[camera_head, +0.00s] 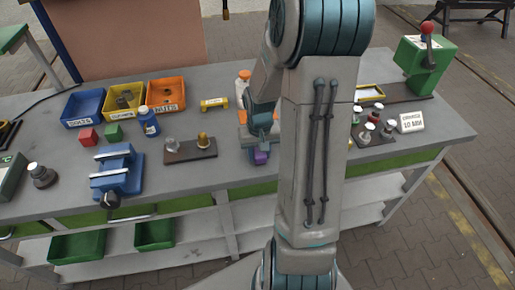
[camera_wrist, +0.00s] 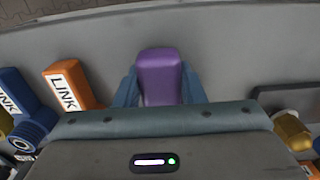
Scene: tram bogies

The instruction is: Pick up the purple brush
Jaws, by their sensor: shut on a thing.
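The purple brush (camera_wrist: 160,76) is in the middle of the wrist view, between the two blue fingers of my gripper (camera_wrist: 160,92). The fingers are shut on its sides. In the head view a small purple part of the brush (camera_head: 261,157) shows below my gripper (camera_head: 262,138), over the grey bench near its front edge. My arm hides part of this spot. I cannot tell whether the brush touches the bench top.
An orange block marked LINK (camera_wrist: 72,86) and a blue one (camera_wrist: 15,92) lie to the left in the wrist view. A board with two knobs (camera_head: 190,150) stands left of my gripper on the bench (camera_head: 215,182). A blue vise (camera_head: 118,172) is farther left.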

